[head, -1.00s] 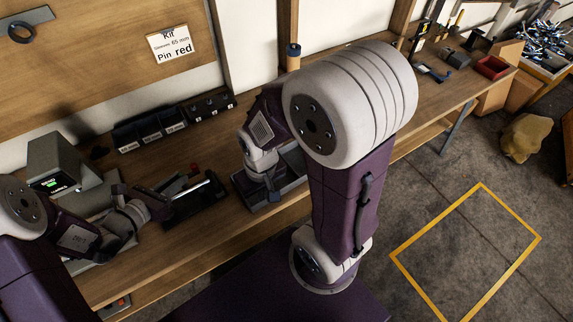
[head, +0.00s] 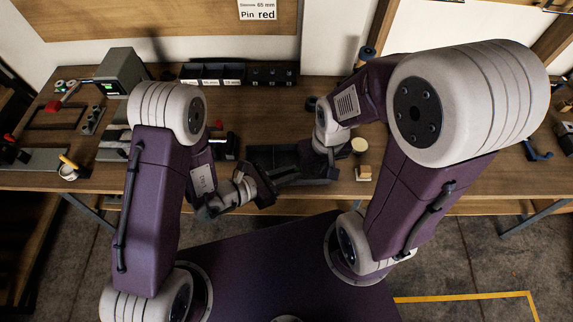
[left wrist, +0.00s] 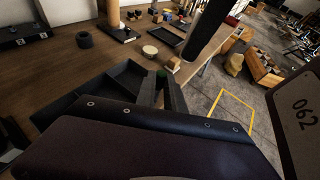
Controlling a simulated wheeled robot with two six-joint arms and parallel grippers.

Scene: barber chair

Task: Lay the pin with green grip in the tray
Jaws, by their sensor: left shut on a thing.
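My left gripper (head: 280,179) is at the near side of the dark grey tray (head: 268,155). In the left wrist view its fingers (left wrist: 162,92) are closed, with a small green end (left wrist: 162,73) showing between them, which looks like the pin with green grip. The rest of that pin is hidden. The tray (left wrist: 78,98) lies left of and beyond the fingers in that view. My right gripper (head: 322,168) points down at the tray's right part; its fingers are too dark and hidden to tell their opening.
Labelled black bins (head: 212,74) stand along the back of the bench. A round pale disc (head: 359,145) and a small wooden block (head: 363,173) lie right of the tray. A wall card (head: 262,10) reads "Pin red". A grey box with a green display (head: 122,72) stands at left.

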